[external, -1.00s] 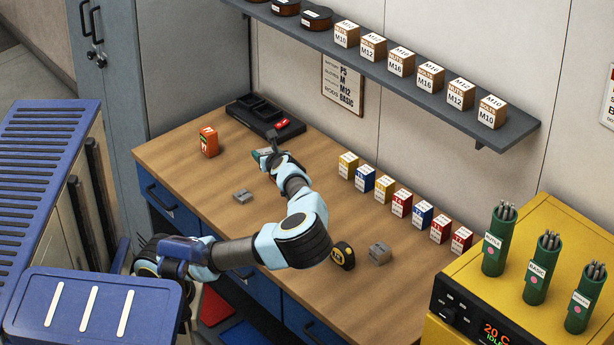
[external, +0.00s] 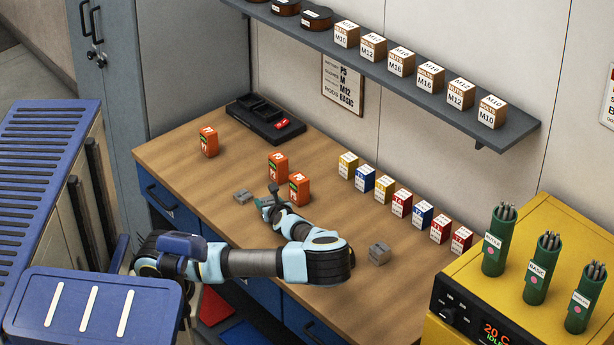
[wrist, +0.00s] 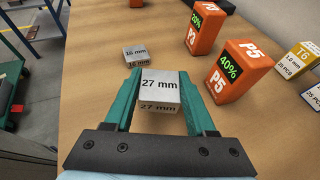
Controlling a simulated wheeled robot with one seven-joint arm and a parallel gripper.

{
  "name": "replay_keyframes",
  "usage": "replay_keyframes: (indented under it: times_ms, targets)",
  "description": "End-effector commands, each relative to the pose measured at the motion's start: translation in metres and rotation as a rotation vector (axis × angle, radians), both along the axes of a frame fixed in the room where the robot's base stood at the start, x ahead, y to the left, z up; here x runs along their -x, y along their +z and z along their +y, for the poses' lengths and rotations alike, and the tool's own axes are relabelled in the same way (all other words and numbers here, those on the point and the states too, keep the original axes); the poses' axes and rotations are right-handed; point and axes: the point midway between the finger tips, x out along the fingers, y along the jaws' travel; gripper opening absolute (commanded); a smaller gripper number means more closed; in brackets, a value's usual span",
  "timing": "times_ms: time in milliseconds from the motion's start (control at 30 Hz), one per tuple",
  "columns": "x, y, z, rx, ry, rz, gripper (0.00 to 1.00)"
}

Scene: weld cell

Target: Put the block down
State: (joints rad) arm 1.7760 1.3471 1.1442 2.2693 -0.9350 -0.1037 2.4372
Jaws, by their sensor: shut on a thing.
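A grey block marked 27 mm (wrist: 160,84) sits between the two teal fingers of my gripper (wrist: 160,92) in the wrist view. The fingers are shut on its sides. In the external view my gripper (external: 268,202) is low over the wooden bench, beside two orange batteries. I cannot tell whether the held block touches the bench. A smaller grey block marked 16 mm (wrist: 141,52) lies on the bench just beyond the left finger. It also shows in the external view (external: 243,196), left of my gripper.
Orange P5 battery (wrist: 238,72) and another orange battery (wrist: 203,33) stand right of the gripper. A third (external: 208,142) stands farther back, near a black charger tray (external: 262,124). Another grey block (external: 379,253) lies right of my arm. Small boxes line the wall side (external: 402,203).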

Motion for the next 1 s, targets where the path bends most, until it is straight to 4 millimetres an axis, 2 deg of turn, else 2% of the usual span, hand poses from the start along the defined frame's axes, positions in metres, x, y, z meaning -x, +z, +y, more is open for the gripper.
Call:
replay_keyframes:
  times_ms: [200,300,667,700,933,1000]
  targets:
    - [0.0,-0.028,0.001,-0.002,0.001,0.001,0.0]
    - [0.0,-0.035,0.001,-0.002,0.001,0.001,0.0]
    - [0.0,-0.04,0.0,-0.002,0.0,0.001,0.0]
    - [0.0,-0.039,0.0,-0.001,0.001,0.001,0.6]
    - [0.0,-0.039,0.0,-0.001,0.001,0.001,0.86]
    - [0.0,-0.039,0.0,-0.001,0.001,0.001,0.86]
